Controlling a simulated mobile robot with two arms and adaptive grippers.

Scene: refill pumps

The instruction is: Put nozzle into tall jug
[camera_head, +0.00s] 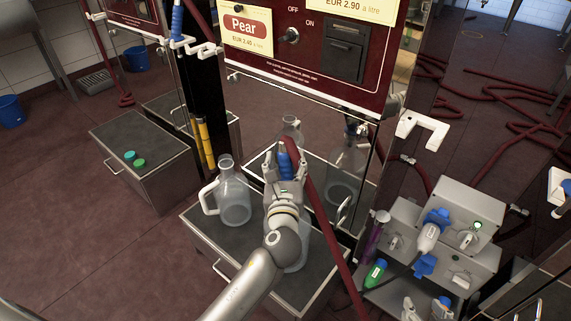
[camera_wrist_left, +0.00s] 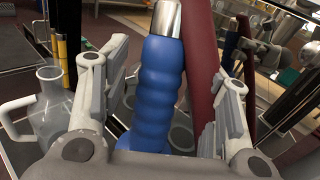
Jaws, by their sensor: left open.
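The blue ribbed nozzle (camera_head: 284,161) stands between the fingers of my left gripper (camera_head: 285,168). In the left wrist view the nozzle (camera_wrist_left: 160,95) has a metal end at the top, and the open fingers of my left gripper (camera_wrist_left: 165,100) lie on either side, with gaps showing. A clear jug with a handle (camera_head: 234,195) stands upright on the cabinet top, left of the gripper; it also shows in the left wrist view (camera_wrist_left: 45,115). More clear glass (camera_head: 299,258) is partly hidden by my arm. Which jug is the tall one, I cannot tell. My right gripper is not in view.
A dark red hose (camera_head: 318,205) runs down past the gripper's right side. The dispenser panel (camera_head: 310,50) rises behind. The grey cabinet top (camera_head: 205,240) has bare room at left. A grey machine (camera_head: 465,225) with bottles stands at right.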

